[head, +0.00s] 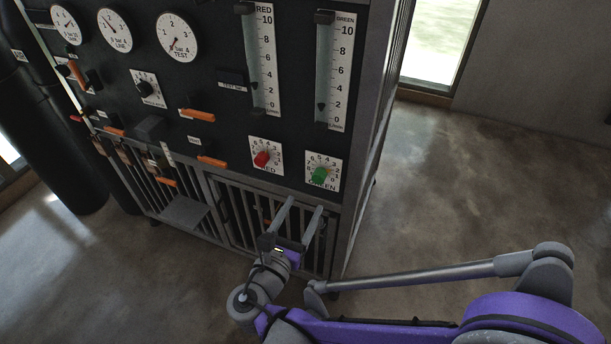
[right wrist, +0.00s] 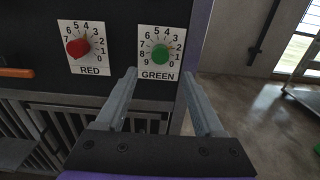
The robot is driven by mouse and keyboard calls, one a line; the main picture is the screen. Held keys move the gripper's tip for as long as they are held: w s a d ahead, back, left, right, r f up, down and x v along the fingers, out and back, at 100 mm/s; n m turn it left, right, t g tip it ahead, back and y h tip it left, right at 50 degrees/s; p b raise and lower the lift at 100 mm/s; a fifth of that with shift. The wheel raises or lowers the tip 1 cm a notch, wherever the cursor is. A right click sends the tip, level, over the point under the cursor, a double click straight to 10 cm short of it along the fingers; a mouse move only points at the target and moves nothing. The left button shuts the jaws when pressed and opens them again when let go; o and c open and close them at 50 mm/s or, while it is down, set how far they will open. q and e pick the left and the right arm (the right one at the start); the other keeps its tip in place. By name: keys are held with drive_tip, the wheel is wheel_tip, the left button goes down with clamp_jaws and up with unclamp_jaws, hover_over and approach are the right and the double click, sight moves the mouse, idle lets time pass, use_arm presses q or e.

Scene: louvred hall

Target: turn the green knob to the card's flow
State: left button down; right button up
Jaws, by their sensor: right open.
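The green knob (head: 319,175) sits on a white numbered dial plate marked GREEN (head: 313,187), low on the right of the black panel. It also shows in the right wrist view (right wrist: 160,53), above and between my finger ends. My right gripper (head: 305,204) is open and empty, its fingers pointing up toward the panel just below the green dial. In the right wrist view its fingertips (right wrist: 159,73) are apart, not around the knob. I cannot make out a flow card. My left gripper is not in view.
The red knob (head: 262,159) is left of the green one, with the RED flow tube (head: 262,60) above. Orange levers (head: 198,115), a black selector knob (head: 147,88) and round gauges (head: 177,37) fill the left panel. Barred doors (head: 262,217) lie below; floor is open right.

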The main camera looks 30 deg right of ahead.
sight(317, 180)
drive_tip(key=shift+b+x, duration=0.3)
drive_tip(key=shift+x, duration=4.65)
drive_tip(key=shift+c, duration=0.3)
clamp_jaws()
